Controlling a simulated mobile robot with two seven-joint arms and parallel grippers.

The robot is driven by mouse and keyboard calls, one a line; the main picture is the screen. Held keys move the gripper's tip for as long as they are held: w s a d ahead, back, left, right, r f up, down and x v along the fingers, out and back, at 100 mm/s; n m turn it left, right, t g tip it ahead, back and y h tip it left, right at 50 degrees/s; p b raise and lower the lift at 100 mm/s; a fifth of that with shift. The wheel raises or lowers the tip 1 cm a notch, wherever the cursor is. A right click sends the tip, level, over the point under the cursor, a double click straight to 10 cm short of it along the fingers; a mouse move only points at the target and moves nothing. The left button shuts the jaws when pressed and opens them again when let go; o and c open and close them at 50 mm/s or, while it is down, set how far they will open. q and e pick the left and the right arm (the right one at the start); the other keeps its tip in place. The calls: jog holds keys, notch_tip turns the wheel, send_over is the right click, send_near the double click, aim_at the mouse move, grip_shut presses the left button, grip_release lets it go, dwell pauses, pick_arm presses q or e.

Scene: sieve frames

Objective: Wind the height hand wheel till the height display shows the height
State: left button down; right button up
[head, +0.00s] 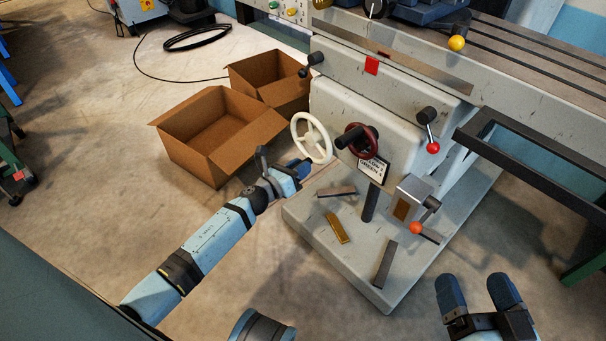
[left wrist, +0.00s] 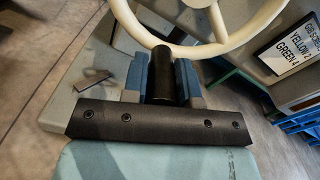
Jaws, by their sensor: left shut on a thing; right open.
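A white hand wheel (head: 327,151) stands on the left side of the grey machine's base; its rim also shows in the left wrist view (left wrist: 240,40). My left gripper (head: 303,168) is shut on the wheel's black handle (left wrist: 160,72), which stands between its fingers at the lower rim. A dark red hand wheel (head: 351,129) sits just to the right, apart from my gripper. I cannot make out a height display or any reading. My right gripper (head: 477,284) is open and empty at the bottom right, well away from the wheels.
A sign (head: 373,168) below the red wheel carries lettering, including "YELLOW 2" and "GREEN 4" in the left wrist view (left wrist: 290,42). Loose metal bars lie on the machine's foot (head: 345,270). Two open cardboard boxes (head: 190,154) stand on the floor at left.

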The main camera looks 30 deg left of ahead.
pick_arm(q)
jog(key=shift+a+f+m+b, duration=0.35)
jog(key=shift+f+m+b, duration=0.05)
jog(key=shift+f+m, duration=0.1)
pick_arm(e)
jog(key=shift+f+g, duration=0.3)
jog(key=shift+f, duration=0.65)
pick_arm(q)
jog(key=c, duration=0.9)
grip_release()
jog(key=shift+a, duration=0.1)
jog(key=shift+r, duration=0.2)
jog(key=p+v, duration=0.2)
jog(key=v, duration=1.1)
jog(key=shift+s, duration=0.35)
pick_arm(e)
notch_tip(320, 180, up, 3)
jog(key=shift+w+r+t, duration=0.1)
jog(key=shift+t, duration=0.5)
pick_arm(q)
jog(key=shift+a, duration=0.1)
pick_arm(e)
jog(key=shift+f, duration=0.2)
